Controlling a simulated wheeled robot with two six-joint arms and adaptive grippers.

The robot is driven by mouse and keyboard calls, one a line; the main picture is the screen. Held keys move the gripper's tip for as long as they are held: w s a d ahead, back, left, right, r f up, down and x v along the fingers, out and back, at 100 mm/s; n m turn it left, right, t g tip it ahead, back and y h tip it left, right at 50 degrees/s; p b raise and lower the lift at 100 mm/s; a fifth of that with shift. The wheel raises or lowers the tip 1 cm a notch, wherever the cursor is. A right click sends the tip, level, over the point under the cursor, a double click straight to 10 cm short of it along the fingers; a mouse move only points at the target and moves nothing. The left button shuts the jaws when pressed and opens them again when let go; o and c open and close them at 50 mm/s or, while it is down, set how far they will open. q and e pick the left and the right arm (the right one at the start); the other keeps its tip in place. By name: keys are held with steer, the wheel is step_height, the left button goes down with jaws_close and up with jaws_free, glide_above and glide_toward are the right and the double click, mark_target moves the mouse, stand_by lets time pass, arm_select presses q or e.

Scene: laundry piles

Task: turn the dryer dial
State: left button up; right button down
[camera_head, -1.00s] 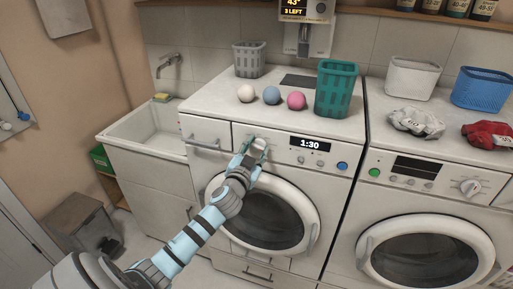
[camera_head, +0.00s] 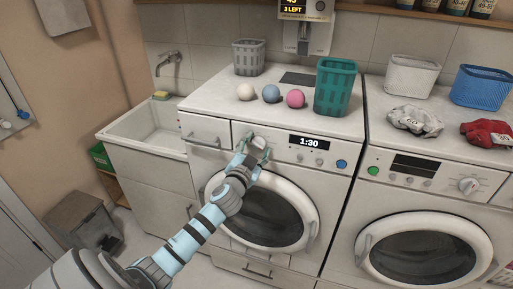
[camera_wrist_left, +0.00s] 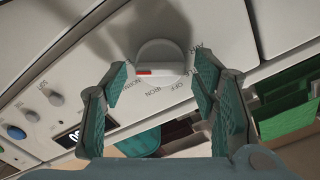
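The dryer is the left white machine (camera_head: 341,186), with a lit display (camera_head: 309,142) reading 1:30. In the left wrist view its round white dial (camera_wrist_left: 163,50) has a raised grip bar with a red mark at the left end. Printed words curve around the dial; "OFF" and "IRON" can be read. My left gripper (camera_head: 257,147) is at the dryer's panel, left of the display. In the left wrist view its teal-padded fingers (camera_wrist_left: 162,75) are open, one on each side of the dial, with visible gaps. My right gripper is not in view.
Small knobs (camera_wrist_left: 32,115) and a blue button (camera_wrist_left: 16,131) sit along the panel. A second machine (camera_head: 342,256) stands right. On the dryer are a teal basket (camera_head: 335,88), a grey basket (camera_head: 249,58) and dryer balls (camera_head: 271,94). A sink (camera_head: 146,133) is left.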

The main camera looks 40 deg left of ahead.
arm_select(q)
steer(key=v, duration=1.2)
